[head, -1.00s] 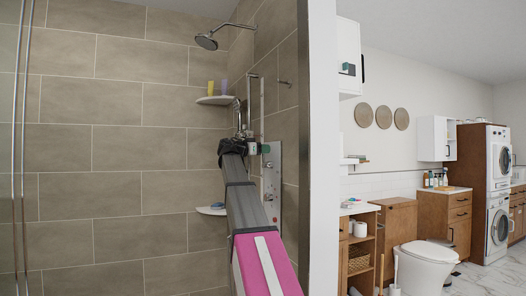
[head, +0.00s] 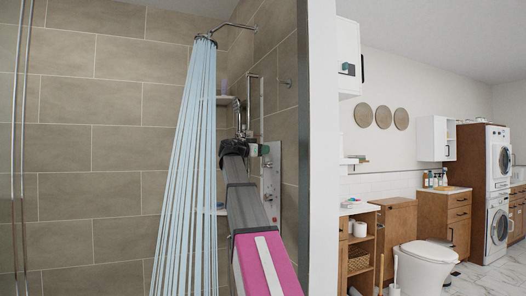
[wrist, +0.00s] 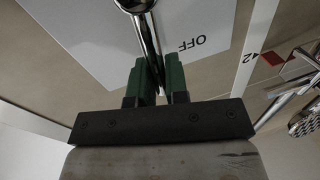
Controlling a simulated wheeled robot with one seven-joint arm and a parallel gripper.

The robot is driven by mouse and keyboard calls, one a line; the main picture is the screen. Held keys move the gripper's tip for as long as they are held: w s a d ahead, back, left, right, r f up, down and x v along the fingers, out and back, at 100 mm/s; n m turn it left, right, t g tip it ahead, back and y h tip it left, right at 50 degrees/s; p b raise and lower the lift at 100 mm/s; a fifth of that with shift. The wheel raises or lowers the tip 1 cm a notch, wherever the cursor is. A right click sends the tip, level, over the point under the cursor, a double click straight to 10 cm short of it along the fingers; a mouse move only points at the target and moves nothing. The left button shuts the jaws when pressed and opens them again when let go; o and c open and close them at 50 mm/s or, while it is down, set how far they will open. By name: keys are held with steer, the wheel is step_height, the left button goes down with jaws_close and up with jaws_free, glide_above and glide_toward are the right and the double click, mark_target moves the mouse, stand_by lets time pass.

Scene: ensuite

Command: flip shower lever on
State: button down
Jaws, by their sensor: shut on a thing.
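The shower lever is a chrome bar (wrist: 141,22) in front of a pale panel marked OFF (wrist: 210,25) in the wrist view. My gripper (wrist: 159,78) has its green fingers shut on the bar, one on each side. In the head view the panel (head: 276,188) is a grey plate on the right shower wall, and my gripper (head: 257,150) is at its upper part. My arm hides part of the panel and the lever there. Pale blue streams of water (head: 187,170) fall from the shower head (head: 205,38).
A chrome pipe (head: 261,95) runs up the wall above my gripper. Corner shelves (head: 223,100) sit behind the water. A white wall edge (head: 321,150) stands right of the shower. A toilet (head: 424,254) and wooden cabinets (head: 395,228) lie beyond it.

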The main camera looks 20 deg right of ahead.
steer(key=s+m, duration=0.1)
steer(key=m, duration=0.1)
steer(key=s+f+m, duration=0.1)
steer(key=m, duration=0.1)
steer(key=shift+s+h, duration=0.35)
steer(key=shift+h, duration=0.05)
steer(key=m, duration=0.1)
steer(key=s+f+m, duration=0.1)
steer(key=m, duration=0.2)
steer(key=shift+s+f+m+g+h, duration=0.15)
steer(key=shift+s+m+g+h, duration=0.15)
steer(key=shift+s+h, duration=0.1)
steer(key=f+m, duration=0.1)
steer(key=m, duration=0.1)
steer(key=s+f+m+g, duration=0.1)
steer(key=m, duration=0.2)
steer(key=shift+s+d+f, duration=0.1)
steer(key=shift+s+f, duration=0.05)
steer(key=shift+s+f+m+g+h, duration=0.15)
steer(key=shift+f+m+g, duration=0.2)
steer(key=shift+m, duration=0.55)
steer(key=shift+f+m+g+h, duration=0.1)
steer(key=shift+f+m+g, duration=0.1)
steer(key=shift+f+m, duration=0.5)
steer(key=shift+s+f+m+g+h, duration=0.15)
steer(key=shift+f+m+g, duration=0.1)
steer(key=shift+m, duration=0.85)
steer(key=c, duration=1.1)
jaws_free()
steer(key=shift+c, duration=0.2)
